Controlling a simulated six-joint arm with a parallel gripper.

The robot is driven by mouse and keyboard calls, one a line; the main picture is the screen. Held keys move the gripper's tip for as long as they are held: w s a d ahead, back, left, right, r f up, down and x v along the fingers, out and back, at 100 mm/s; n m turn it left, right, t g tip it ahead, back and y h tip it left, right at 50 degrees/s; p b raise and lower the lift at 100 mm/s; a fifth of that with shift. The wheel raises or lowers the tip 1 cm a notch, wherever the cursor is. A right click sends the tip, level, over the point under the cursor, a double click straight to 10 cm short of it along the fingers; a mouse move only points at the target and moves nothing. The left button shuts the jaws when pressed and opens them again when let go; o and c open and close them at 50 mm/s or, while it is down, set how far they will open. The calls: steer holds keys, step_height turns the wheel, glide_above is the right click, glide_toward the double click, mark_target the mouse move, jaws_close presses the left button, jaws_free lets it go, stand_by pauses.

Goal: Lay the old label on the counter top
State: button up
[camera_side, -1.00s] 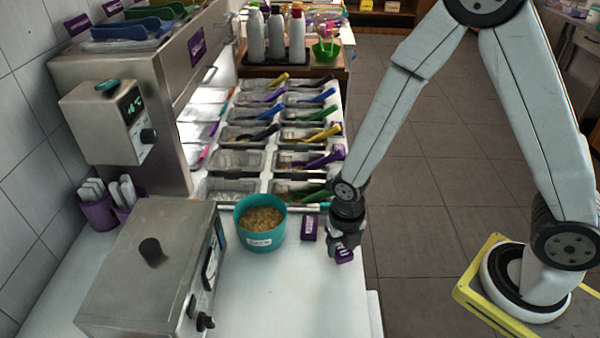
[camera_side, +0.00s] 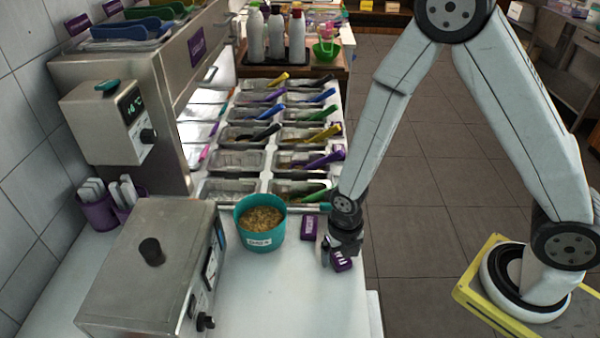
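A purple label (camera_side: 342,263) with white print is right below my gripper (camera_side: 335,261), near the right edge of the white counter top (camera_side: 270,300). The label looks low, at or just above the surface; I cannot tell if it touches. One dark finger shows to the left of the label; the other finger is hidden, so I cannot tell whether the gripper still grasps it. A second purple label (camera_side: 311,227) lies flat on the counter beside a teal tub (camera_side: 262,238) of brown crumbs, to the left of my gripper.
Topping trays (camera_side: 238,160) with coloured spoons stand behind my gripper. A steel machine (camera_side: 150,265) stands at the left front. The counter is clear in front of the tub and gripper. The counter's right edge is close to my gripper, with tiled floor beyond.

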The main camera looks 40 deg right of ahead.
mark_target(341, 256)
steer(key=shift+r, duration=0.15)
step_height(341, 256, up, 12)
stand_by(1.2)
stand_by(0.7)
steer(key=s+d+r+m+t, duration=0.1)
steer(key=d+m, duration=0.3)
steer(key=m, duration=1.1)
steer(key=d+r+m+t, duration=0.1)
steer(key=d+m, duration=0.3)
steer(key=m, duration=1.2)
steer(key=shift+s+r+t, duration=0.3)
steer(key=shift+s, duration=0.1)
